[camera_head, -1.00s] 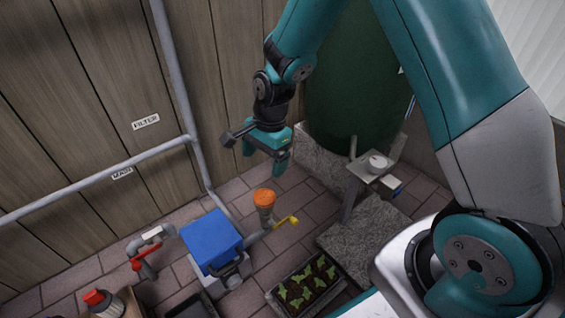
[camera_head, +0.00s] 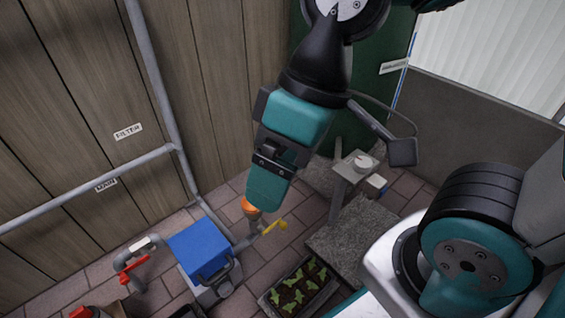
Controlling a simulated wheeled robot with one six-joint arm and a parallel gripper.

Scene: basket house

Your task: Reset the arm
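My gripper (camera_head: 268,188) hangs in the middle of the view, pointing down, in teal and black. It is seen edge-on, so I cannot tell whether its fingers are open or shut. No held object shows at it. Its tip covers part of an orange-topped fitting (camera_head: 251,207) behind it. My arm comes down from the top edge, folded closer to the camera, and my arm's base joint fills the lower right.
A blue box-shaped unit (camera_head: 199,249) stands on the paved floor near the pipes (camera_head: 150,70). A planter (camera_head: 291,300) with seedlings is at the bottom. A small stand (camera_head: 344,180) and stone slab (camera_head: 345,243) lie right of my gripper. A dark green tank (camera_head: 350,125) stands behind.

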